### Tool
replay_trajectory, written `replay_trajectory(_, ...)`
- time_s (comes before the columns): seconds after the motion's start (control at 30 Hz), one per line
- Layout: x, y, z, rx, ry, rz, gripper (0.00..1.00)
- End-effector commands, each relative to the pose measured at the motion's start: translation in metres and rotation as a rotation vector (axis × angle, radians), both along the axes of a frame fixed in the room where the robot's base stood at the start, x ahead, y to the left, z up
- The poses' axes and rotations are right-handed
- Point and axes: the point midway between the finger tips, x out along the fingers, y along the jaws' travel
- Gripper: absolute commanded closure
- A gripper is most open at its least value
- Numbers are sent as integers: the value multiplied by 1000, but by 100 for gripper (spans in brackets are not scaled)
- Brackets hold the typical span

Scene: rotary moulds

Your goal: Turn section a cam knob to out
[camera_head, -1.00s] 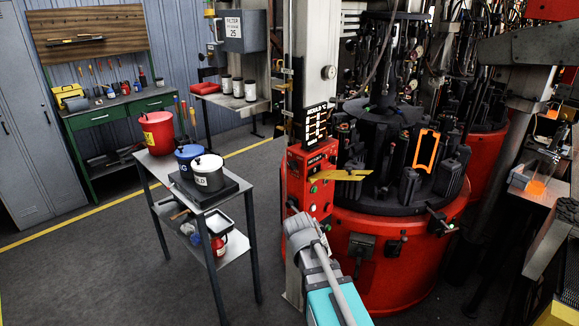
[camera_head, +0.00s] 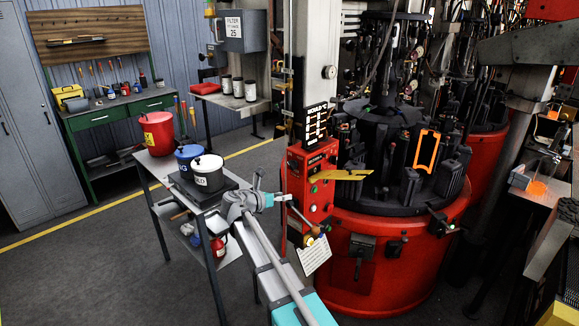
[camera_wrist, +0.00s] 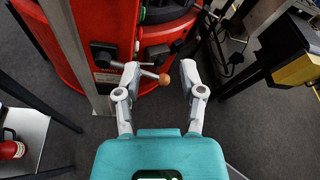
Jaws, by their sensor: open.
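My gripper (camera_wrist: 161,71) is open and empty, its two fingers spread toward the red machine base in the wrist view. In the head view my gripper (camera_head: 290,205) is partly blurred into the red control panel (camera_head: 312,182) behind it. A lever with a brown ball end (camera_wrist: 164,79) appears between the fingertips in the wrist view; its depth from them is unclear. The ball also shows in the head view (camera_head: 315,230). Dark knob-like fittings (camera_wrist: 103,55) sit on the red base. I cannot tell which one is the section A cam knob, nor read its setting.
A metal trolley (camera_head: 148,182) with pots stands to the left, close to my arm. The machine's red base (camera_head: 375,285) bears dark fittings (camera_head: 361,248). A white tag (camera_head: 315,256) hangs below the panel. A pale post (camera_wrist: 75,45) stands left of the fingers. Open floor lies at the left.

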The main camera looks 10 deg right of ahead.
Motion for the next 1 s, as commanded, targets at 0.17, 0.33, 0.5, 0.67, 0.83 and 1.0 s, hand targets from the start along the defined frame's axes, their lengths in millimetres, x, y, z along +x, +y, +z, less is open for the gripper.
replay_trajectory(0.17, 31, 37, 25, -260, 134, 105, 49)
replay_trajectory(0.33, 43, 59, 41, -420, 215, 151, 49)
replay_trajectory(0.5, 46, 67, 46, -475, 243, 163, 49)
replay_trajectory(0.67, 46, 67, 46, -477, 244, 164, 49)
replay_trajectory(0.83, 46, 66, 46, -474, 244, 163, 49)
replay_trajectory(1.0, 49, 62, 46, -473, 243, 162, 49)
